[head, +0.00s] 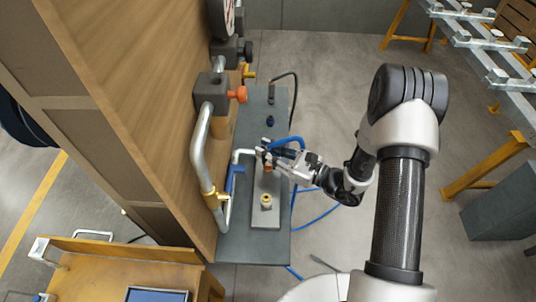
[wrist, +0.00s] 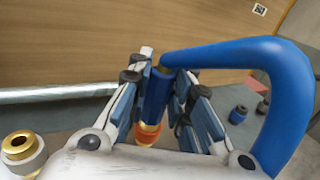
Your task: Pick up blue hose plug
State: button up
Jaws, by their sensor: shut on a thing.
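The blue hose plug (wrist: 157,92) stands between the two finger pads of my gripper (wrist: 160,100) in the wrist view. The fingers are shut on its blue body. Its blue hose (wrist: 285,75) arches from its top over to the right. A copper-orange and brass part (wrist: 148,132) shows just below the plug; I cannot tell whether the plug is seated in it or apart from it. In the head view my gripper (head: 266,152) is over the grey bench by the wooden panel, and the blue hose (head: 288,140) loops above it. The plug itself is mostly hidden there.
A brass fitting (head: 266,201) stands on a light plate at the bench's (head: 250,248) near part. A blue-handled valve (head: 232,178) and a grey pipe (head: 198,150) with an orange-knobbed valve (head: 238,94) line the wooden panel (head: 130,90). A dark blue fitting (wrist: 238,115) stands behind.

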aim_at(268, 148)
grip_shut()
notch_tip(268, 148, up, 20)
jog(key=p, duration=0.6)
notch_tip(268, 148, up, 4)
jog(key=p, duration=0.3)
jog(key=shift+f, duration=0.2)
jog(key=shift+f, duration=0.1)
